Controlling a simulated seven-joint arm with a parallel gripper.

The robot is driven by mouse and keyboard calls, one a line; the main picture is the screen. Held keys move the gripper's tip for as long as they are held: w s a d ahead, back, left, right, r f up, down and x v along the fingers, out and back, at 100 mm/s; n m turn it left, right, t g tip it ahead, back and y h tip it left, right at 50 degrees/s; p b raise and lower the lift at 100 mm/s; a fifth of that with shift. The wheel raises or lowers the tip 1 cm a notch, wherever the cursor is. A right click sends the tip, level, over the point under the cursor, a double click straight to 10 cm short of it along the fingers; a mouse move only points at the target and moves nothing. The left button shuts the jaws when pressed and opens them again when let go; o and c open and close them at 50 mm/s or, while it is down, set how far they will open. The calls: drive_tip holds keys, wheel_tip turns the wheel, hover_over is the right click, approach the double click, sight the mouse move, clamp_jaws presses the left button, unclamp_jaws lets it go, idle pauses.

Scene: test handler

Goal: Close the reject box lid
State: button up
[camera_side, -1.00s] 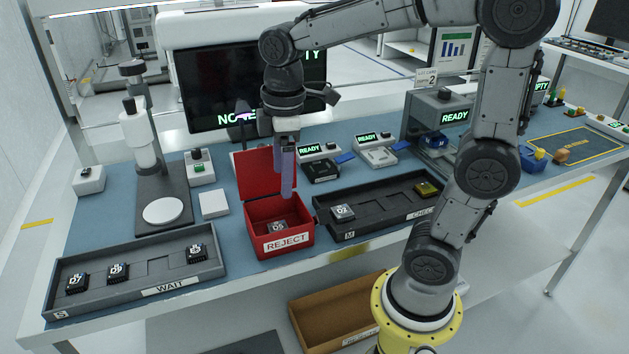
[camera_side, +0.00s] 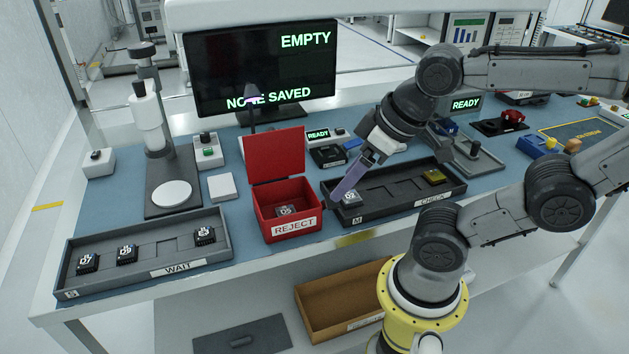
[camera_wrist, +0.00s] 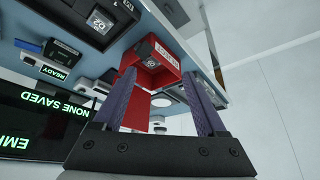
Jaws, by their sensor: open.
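The red reject box (camera_side: 288,222) stands on the blue bench mat with its front label facing the camera. Its lid (camera_side: 276,156) is open and stands roughly upright at the back. A dark chip marked D5 (camera_side: 286,210) lies inside; it also shows in the wrist view (camera_wrist: 151,58). My gripper (camera_side: 338,198) is right of the box, over the left end of the check tray, tilted down to the left. Its purple fingers are apart and empty. In the wrist view the box (camera_wrist: 166,76) appears between the fingers (camera_wrist: 156,85), and the lid (camera_wrist: 138,108) is partly hidden.
The check tray (camera_side: 390,205) right of the box holds a chip marked D2 (camera_side: 351,197) close to my fingertips. The wait tray (camera_side: 150,257) with several chips lies to the left. A monitor (camera_side: 262,75) stands behind. Small modules sit behind the check tray.

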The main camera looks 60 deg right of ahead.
drive_tip(key=shift+c, duration=1.2)
drive_tip(key=shift+s+d+r+m, duration=0.1)
drive_tip(key=shift+r+m, duration=0.15)
drive_tip(key=shift+m, duration=0.25)
drive_tip(key=shift+c, duration=1.1)
drive_tip(key=w+r+m, duration=0.1)
drive_tip(key=r, duration=0.1)
drive_tip(key=w+d+r+m, duration=0.1)
drive_tip(key=w+r, duration=0.1)
drive_tip(key=w+d+r+m+h, duration=0.1)
drive_tip(key=r, duration=0.2)
drive_tip(key=shift+w+r, duration=0.1)
drive_tip(key=shift+w, duration=0.1)
clamp_jaws()
wheel_tip(320, 180, up, 6)
drive_tip(key=m+g+h, duration=0.2)
drive_tip(key=m, duration=0.3)
hover_over(274, 152)
drive_tip(key=w+d, duration=0.2)
drive_tip(key=d, duration=0.1)
wheel_tip(274, 152, down, 11)
drive_tip(key=shift+w+f+g, duration=0.2)
drive_tip(key=shift+w+g, duration=0.1)
drive_tip(key=shift+g, duration=0.1)
